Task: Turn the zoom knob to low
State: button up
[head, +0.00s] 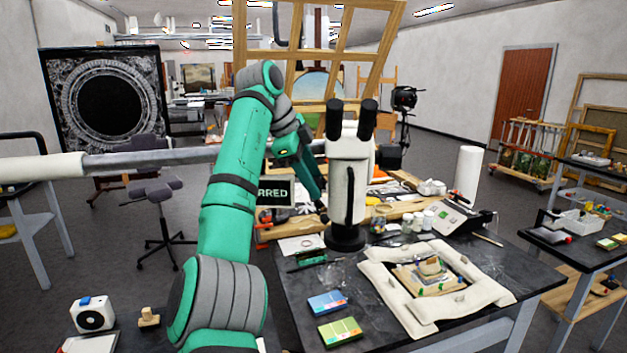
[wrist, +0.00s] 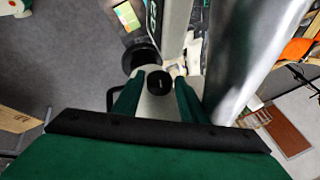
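A white microscope (head: 350,180) with two black eyepieces stands on a round black base on the dark table. In the wrist view its pale body (wrist: 158,106) shows between my fingers, with a round black knob (wrist: 159,83) on it; I take this as the zoom knob. My gripper (wrist: 160,80) has its two green fingers apart, one on each side of the knob. I see no clear contact with it. In the head view my gripper (head: 321,200) reaches down just left of the microscope. The knob and its setting cannot be made out there.
A padded cream frame holding a gilt fragment (head: 432,275) lies right of the microscope. Blue (head: 327,303) and green (head: 340,331) boxes lie at the front. White jars (head: 418,221) stand close behind on the right. A metal bar (head: 150,160) crosses behind my arm.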

jog(key=shift+o, duration=0.5)
jog(key=shift+w, duration=0.1)
jog(key=shift+d, duration=0.1)
jog(key=shift+t, duration=0.3)
